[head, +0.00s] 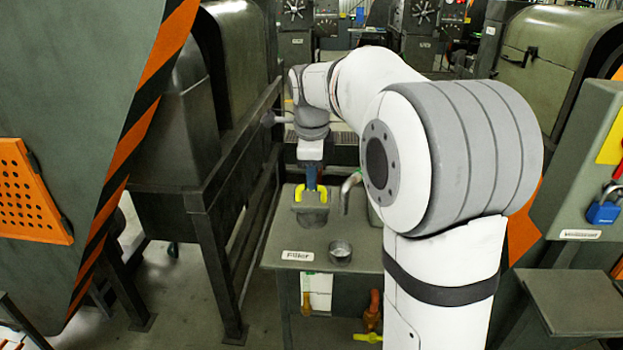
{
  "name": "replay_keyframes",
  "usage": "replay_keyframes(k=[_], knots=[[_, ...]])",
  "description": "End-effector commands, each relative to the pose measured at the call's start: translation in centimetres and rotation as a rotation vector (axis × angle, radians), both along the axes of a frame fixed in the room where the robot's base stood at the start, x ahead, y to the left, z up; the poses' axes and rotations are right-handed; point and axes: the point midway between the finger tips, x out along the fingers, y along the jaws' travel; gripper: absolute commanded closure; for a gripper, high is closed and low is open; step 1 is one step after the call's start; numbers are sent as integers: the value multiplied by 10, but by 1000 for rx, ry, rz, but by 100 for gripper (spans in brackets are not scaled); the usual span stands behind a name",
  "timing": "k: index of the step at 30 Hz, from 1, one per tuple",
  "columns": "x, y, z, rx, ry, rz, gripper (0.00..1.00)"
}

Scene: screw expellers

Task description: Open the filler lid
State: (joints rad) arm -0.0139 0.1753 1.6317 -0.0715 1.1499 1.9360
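A dark box-shaped tank (285,236) with a "filler" label stands at the middle of the head view. The filler lid (313,219) is a small dark round cover on its top and appears to lie flat. A yellow handle (298,207) rises from the lid. My gripper (311,187) points down right at the handle, with blue and yellow parts showing at its end. It is too small to tell whether the fingers touch the handle, or whether they are open or shut.
A small grey metal cup (340,252) stands on the tank top in front of the lid. A bent metal pipe (348,190) rises just right of the lid. A dark steel frame (215,250) stands close on the left. My arm hides much of the right side.

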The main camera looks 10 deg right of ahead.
Motion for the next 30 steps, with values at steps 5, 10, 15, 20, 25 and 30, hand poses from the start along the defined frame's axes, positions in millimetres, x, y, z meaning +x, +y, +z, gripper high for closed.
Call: replay_keyframes(k=[5, 10, 15, 20, 25, 30], knots=[[4, -1, -20, -1, 2, 2, 66], [5, 0, -25, -1, 0, 3, 66], [5, 0, -25, 0, 0, 4, 66], [5, 0, -25, 0, 0, 5, 78], [5, 0, -25, 0, 0, 5, 92], [5, 1, -25, 0, 0, 6, 100]])
